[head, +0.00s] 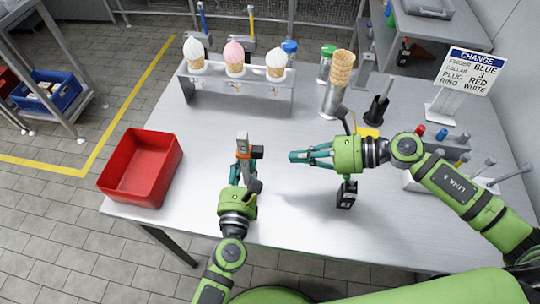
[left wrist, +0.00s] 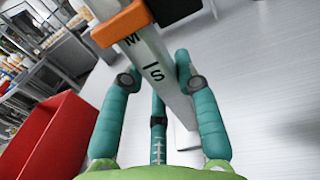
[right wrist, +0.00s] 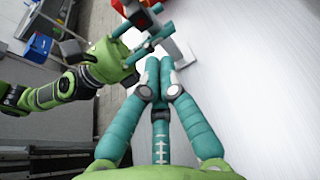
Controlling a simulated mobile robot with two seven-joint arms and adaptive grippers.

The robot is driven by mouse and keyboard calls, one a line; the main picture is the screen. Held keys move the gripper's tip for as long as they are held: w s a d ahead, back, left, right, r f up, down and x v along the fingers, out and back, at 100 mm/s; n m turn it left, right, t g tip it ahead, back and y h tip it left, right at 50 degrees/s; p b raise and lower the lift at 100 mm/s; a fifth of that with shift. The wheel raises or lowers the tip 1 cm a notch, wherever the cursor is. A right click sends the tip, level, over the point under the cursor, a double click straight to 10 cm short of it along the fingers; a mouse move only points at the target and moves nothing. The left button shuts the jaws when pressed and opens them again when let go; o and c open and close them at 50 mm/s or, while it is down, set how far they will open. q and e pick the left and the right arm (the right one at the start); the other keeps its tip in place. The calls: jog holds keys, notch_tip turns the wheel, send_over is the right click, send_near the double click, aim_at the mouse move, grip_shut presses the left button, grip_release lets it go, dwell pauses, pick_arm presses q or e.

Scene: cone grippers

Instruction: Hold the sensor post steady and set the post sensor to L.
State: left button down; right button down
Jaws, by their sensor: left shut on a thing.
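The sensor post (head: 242,142) is a pale grey upright on the table, left of centre. An orange and dark post sensor (head: 257,152) sits on it. In the left wrist view the orange sensor (left wrist: 122,22) is just above the letter M on the post (left wrist: 160,75), with S lower down; no L shows. My left gripper (head: 243,172) is shut around the post below the sensor. My right gripper (head: 292,156) is shut and empty, a short way right of the post, pointing toward it. The right wrist view shows its fingertips (right wrist: 160,62) together.
A red bin (head: 140,168) stands at the table's left edge. A rack (head: 237,82) with several ice cream cones is behind the post.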

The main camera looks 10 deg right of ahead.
jog(key=x, duration=0.7)
jog(key=shift+a, duration=0.2)
jog(key=shift+w+f, duration=0.1)
notch_tip(320, 180, up, 4)
jog(key=shift+r, duration=0.1)
pick_arm(q)
jog(key=shift+f, duration=0.15)
jog(key=shift+s, duration=0.1)
pick_arm(e)
jog(key=v, duration=2)
